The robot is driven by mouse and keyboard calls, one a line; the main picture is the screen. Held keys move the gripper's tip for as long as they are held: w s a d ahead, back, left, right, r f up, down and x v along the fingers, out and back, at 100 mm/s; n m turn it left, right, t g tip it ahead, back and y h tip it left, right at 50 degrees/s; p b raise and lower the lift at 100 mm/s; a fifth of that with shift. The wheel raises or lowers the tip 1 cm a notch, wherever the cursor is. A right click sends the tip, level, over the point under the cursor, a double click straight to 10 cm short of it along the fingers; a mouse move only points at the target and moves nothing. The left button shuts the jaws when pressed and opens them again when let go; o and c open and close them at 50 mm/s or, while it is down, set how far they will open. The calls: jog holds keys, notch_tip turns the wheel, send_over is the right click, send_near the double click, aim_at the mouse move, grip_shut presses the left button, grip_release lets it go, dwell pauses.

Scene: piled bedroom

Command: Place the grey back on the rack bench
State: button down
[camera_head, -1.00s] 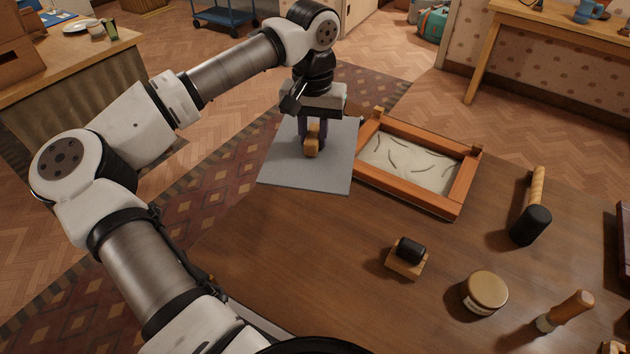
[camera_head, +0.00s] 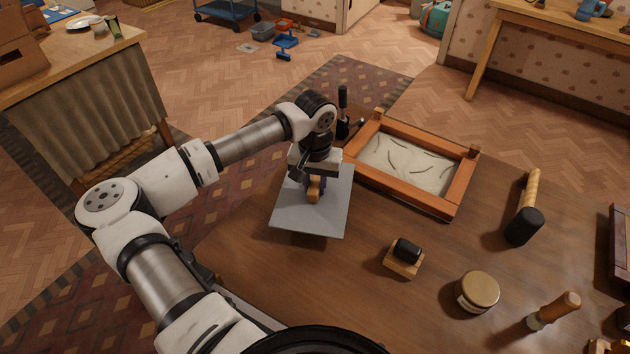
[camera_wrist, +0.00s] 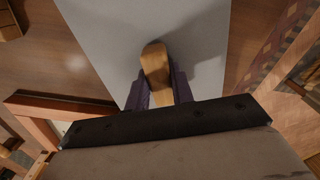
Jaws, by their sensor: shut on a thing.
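A flat grey board (camera_head: 330,219) with a short wooden grip (camera_head: 314,189) is under my gripper (camera_head: 315,178). My gripper is shut on the wooden grip, from above. The board lies about level over the left part of the dark wooden table, with shadow along its near edge; it seems a little above the tabletop. In the wrist view the grey board (camera_wrist: 112,38) fills the upper middle, and the wooden grip (camera_wrist: 155,68) is between my gripper's fingers (camera_wrist: 160,90). I cannot tell which furniture is the rack bench.
A wooden-framed tray of pale sand (camera_head: 452,195) stands just right of the board. A black-handled tool (camera_head: 343,100) is behind it. A stamp-like block (camera_head: 404,257), a lidded jar (camera_head: 477,292), a mallet (camera_head: 525,222) and a wooden-handled tool (camera_head: 555,310) stand nearer right. A curtained table (camera_head: 98,105) is at left.

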aim_at(315, 183)
jog(key=shift+f+b, duration=0.5)
jog(key=shift+b, duration=0.3)
jog(key=c, duration=1.2)
grip_release()
jog(key=shift+r, duration=0.1)
jog(key=shift+r+p, duration=0.5)
jog(key=shift+p, duration=0.35)
notch_tip(315, 183, up, 12)
jog(key=b, duration=0.3)
